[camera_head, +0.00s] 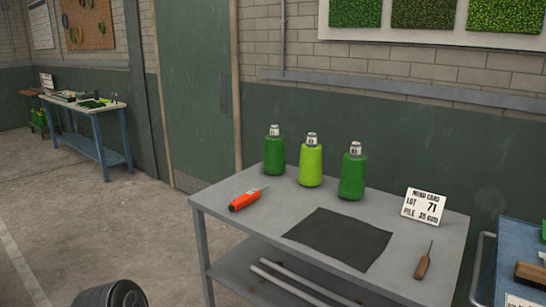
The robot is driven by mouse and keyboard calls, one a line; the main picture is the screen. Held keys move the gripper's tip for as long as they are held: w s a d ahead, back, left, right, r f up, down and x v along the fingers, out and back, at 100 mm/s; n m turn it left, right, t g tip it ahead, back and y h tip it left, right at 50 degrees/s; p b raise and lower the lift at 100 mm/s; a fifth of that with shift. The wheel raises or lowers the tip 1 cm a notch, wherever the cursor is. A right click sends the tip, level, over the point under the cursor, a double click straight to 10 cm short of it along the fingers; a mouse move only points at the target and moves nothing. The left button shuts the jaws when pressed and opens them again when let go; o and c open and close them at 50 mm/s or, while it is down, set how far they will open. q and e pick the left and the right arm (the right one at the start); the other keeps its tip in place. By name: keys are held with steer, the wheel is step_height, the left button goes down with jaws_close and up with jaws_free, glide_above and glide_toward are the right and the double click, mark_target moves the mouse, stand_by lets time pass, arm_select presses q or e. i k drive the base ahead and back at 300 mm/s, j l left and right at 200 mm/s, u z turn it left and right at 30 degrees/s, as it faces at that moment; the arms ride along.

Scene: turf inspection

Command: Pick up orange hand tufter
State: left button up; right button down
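The orange hand tufter (244,201) lies on its side on the left part of the grey metal table (230,210). Its thin metal needle points to the back right. Nothing covers it or touches it from the sides.
Behind the tufter stand a dark green cone (274,155), a lime cone (311,166) and another green cone (352,176). A dark mat (338,238), a white card (423,206) and a wooden-handled tool (423,264) lie or stand to the right. A blue cart (520,252) is beside the table.

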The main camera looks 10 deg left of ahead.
mark_target(245, 200)
steer(key=z, duration=0.5)
steer(key=j+z, duration=0.5)
steer(key=j, duration=0.2)
steer(key=j+z, duration=0.5)
steer(key=j, duration=0.3)
steer(key=k+j, duration=0.1)
steer(key=j, duration=0.85)
steer(key=k+j+z, duration=0.1)
steer(key=j, duration=0.4)
steer(key=k+j, duration=0.1)
steer(key=j, duration=0.4)
